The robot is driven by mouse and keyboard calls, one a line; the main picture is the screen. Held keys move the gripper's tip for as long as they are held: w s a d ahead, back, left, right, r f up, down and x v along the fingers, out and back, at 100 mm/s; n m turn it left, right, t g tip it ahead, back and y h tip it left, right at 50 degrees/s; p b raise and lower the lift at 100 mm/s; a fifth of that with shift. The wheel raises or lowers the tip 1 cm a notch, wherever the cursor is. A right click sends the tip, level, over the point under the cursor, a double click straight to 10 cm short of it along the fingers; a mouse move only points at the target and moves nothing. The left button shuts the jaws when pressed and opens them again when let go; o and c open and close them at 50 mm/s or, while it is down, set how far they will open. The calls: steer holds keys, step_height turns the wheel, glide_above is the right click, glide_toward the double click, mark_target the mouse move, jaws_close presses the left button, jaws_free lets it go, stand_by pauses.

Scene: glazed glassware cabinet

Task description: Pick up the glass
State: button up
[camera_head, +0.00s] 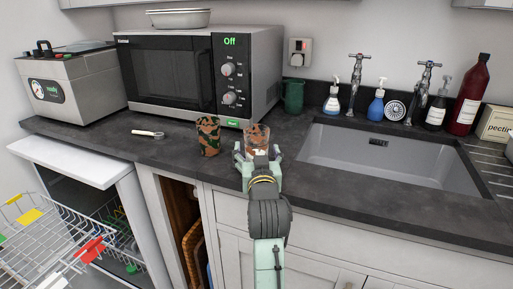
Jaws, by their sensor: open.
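A glass (257,136) with brown and grey patches stands upright on the dark countertop, in front of the microwave. My gripper (257,153) is open at the counter's front edge, with its fingers spread to either side of the lower part of this glass. I cannot tell whether the fingers touch it. The gripper hides the base of the glass. A second cup (208,136), patterned in green and orange-brown, stands upright just to the left, apart from the gripper.
The microwave (168,73) stands behind both vessels. A sink (390,158) lies to the right, with taps and bottles behind it. A green mug (293,96) stands at the back. A small metal tool (148,134) lies left. An open dishwasher rack (45,225) is at lower left.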

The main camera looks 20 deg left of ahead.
steer(key=shift+s, duration=0.1)
steer(key=shift+c, duration=0.3)
steer(key=c, duration=1.4)
